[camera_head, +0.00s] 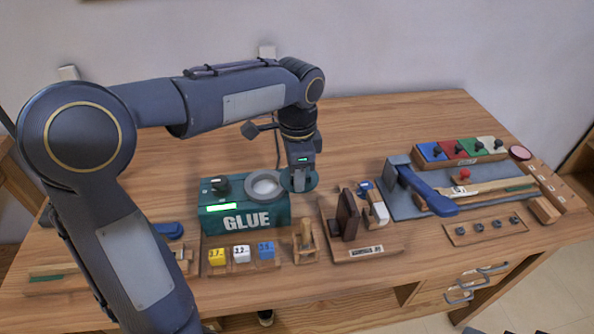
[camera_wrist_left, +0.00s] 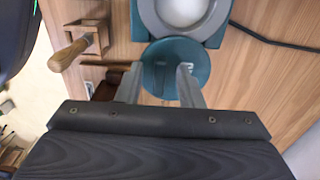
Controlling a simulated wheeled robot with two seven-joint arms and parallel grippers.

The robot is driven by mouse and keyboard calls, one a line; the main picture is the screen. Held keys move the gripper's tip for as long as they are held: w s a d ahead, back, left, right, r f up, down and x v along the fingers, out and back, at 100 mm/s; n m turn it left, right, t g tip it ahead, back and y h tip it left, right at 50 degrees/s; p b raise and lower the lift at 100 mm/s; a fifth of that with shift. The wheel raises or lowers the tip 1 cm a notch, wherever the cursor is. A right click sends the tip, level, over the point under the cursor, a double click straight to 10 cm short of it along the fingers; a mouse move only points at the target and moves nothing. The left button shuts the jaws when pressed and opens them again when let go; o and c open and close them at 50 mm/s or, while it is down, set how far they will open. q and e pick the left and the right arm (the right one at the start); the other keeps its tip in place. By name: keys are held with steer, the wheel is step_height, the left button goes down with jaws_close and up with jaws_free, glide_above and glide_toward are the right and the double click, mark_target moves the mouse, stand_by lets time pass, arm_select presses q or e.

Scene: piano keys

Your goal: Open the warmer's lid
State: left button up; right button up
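The warmer (camera_head: 245,212) is a teal box marked GLUE with a lit green display, standing mid-table. Its round grey-rimmed pot (camera_head: 253,191) is uncovered, with pale contents showing. The lid (camera_head: 311,181) is a teal disc at the pot's right side, off the opening. In the left wrist view the lid (camera_wrist_left: 175,50) overlaps or adjoins the pot rim (camera_wrist_left: 153,18). My left gripper (camera_head: 298,187) points down over the lid. Its fingers (camera_wrist_left: 160,72) are apart, with a small fitting on the lid showing between them; contact cannot be told. My right gripper is not in view.
Yellow, white and blue blocks (camera_head: 241,253) stand before the warmer, beside a wooden-handled tool (camera_head: 306,240). A wooden stand (camera_head: 347,215) is right of the lid. A grey tray (camera_head: 400,205) with a blue lever (camera_head: 425,190) lies farther right. The back table is mostly clear.

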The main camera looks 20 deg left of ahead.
arm_select(q)
steer(key=shift+r, duration=0.1)
step_height(320, 180, up, 8)
steer(key=shift+f+p, duration=0.15)
steer(key=shift+p, duration=0.55)
